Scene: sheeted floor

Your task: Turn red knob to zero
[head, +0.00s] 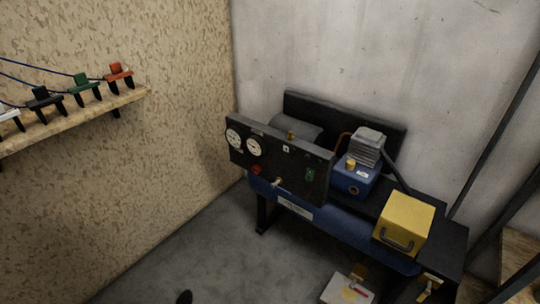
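The red knob (256,169) is on the lower part of a black panel (290,165) on the front of a compressor bench, in the head view. It is small here, and I cannot read its setting. Two round white gauges (234,139) are above it to the left, and a small metal fitting (279,182) sticks out to its right. A green part (310,174) is at the panel's right side. Neither of my grippers can be made out, and nothing touches the knob.
A blue tank (340,228) runs below the panel. A blue motor unit (350,180) and a yellow box (404,223) are to the right. A wooden shelf (125,98) with coloured clamps juts from the left wall. Grey floor (190,260) before the bench is mostly clear.

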